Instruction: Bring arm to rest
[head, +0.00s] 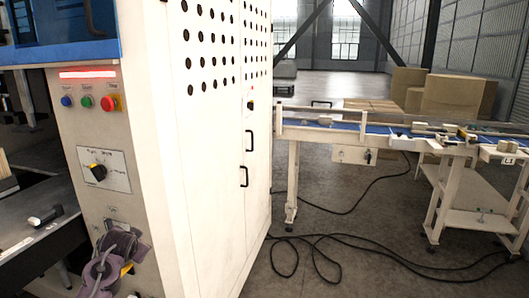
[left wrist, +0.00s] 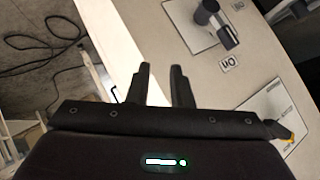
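My left gripper (head: 122,240) is low in the head view, in front of the lower part of the cream machine's control panel (head: 92,135). It partly hides a lower switch plate there. In the left wrist view the two dark fingers (left wrist: 161,82) stand apart with a gap between them and nothing held. The panel face lies beyond the fingertips; I cannot tell how far. A black rotary switch (left wrist: 210,18) on a pale plate is at the upper right, and a second plate (left wrist: 265,108) is at the right. My right gripper is in neither view.
The tall machine cabinet (head: 215,150) with black door handles fills the middle left. Blue, green and red buttons (head: 108,103) sit above a selector switch (head: 98,172). A conveyor (head: 370,130) stands at the right, with black cables (head: 335,245) on the floor and cardboard boxes (head: 455,95) behind.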

